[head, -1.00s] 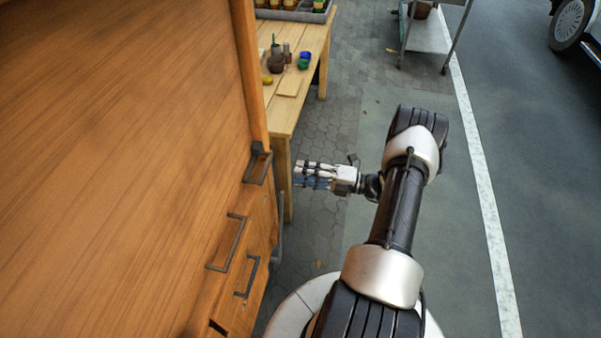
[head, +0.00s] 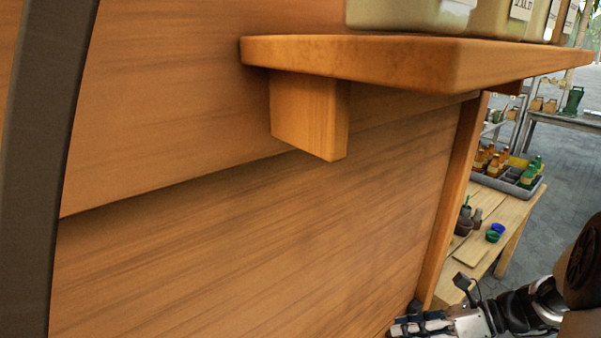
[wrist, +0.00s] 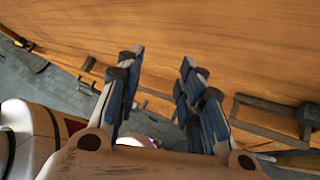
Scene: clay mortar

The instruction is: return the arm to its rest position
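My gripper (head: 420,326) is at the bottom right of the head view, close to the wooden wall (head: 250,240). In the wrist view my gripper (wrist: 160,85) shows its two blue-padded fingers apart, with nothing between them. The wooden surface (wrist: 230,40) fills the space beyond the fingertips. Much of my arm lies outside the head view.
A wooden shelf (head: 400,55) with pale containers (head: 410,14) juts out above. Behind my gripper stands a wooden table (head: 510,215) with small pots and a grey crate of bottles (head: 520,185). A dark metal handle (wrist: 265,120) is right of the fingers in the wrist view.

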